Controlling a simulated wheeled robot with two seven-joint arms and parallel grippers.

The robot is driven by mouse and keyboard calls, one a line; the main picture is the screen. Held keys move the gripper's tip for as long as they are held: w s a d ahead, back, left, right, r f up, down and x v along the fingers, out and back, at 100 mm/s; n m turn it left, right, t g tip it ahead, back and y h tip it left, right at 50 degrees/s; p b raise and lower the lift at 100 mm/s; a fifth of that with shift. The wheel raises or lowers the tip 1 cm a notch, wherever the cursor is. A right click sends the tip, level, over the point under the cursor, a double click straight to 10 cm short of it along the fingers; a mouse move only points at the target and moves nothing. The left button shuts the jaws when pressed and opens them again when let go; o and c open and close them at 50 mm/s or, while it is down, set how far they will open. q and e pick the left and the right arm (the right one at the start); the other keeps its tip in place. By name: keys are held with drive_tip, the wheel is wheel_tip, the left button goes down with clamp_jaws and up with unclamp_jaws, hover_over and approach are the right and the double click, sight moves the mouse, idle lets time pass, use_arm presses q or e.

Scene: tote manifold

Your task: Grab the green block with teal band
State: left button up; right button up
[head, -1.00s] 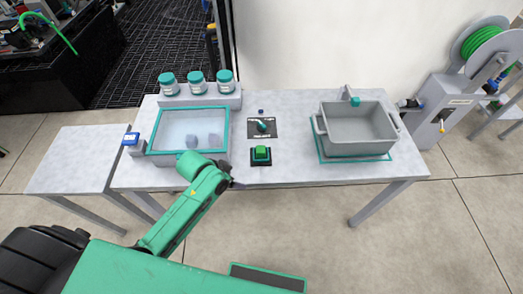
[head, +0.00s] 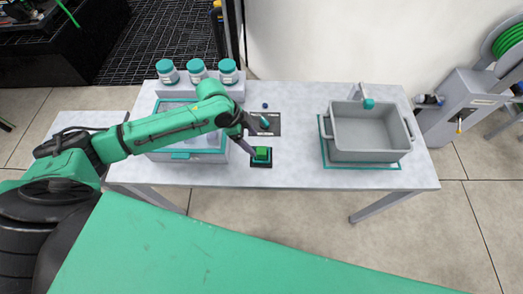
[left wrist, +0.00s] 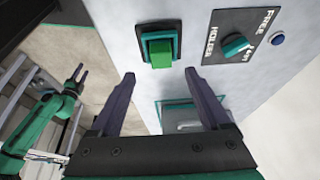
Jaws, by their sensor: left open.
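The green block (head: 262,154) sits in a dark square holder with a teal frame on the table, below the knob panel. In the left wrist view, the green block (left wrist: 161,52) shows its bright side, with teal around its top. My left gripper (head: 258,136) is open and empty, just left of and above the block. In the left wrist view, the left fingertips (left wrist: 160,74) are spread apart, with the block beyond the gap and not between them. My right gripper (left wrist: 79,74) shows small at the left of that view, away from the table; its opening is unclear.
A knob panel (head: 268,125) lies just behind the block, with a small blue button (head: 265,105) beyond. A teal-rimmed tray (head: 180,155) is partly hidden under my left arm. Teal-lidded jars (head: 197,70) stand behind. A grey tote (head: 365,155) stands right; table between is clear.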

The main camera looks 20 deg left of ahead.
sight(260, 150)
use_arm(q)
drive_tip(key=p+x, duration=0.1)
drive_tip(key=x, duration=0.6)
drive_tip(key=shift+w+a+p, duration=0.1)
drive_tip(key=shift+p, duration=0.2)
drive_tip(key=shift+f, duration=0.15)
drive_tip(key=c, duration=1.2)
clamp_jaws()
use_arm(e)
drive_tip(key=shift+w+r, duration=0.5)
drive_tip(key=shift+r, duration=0.35)
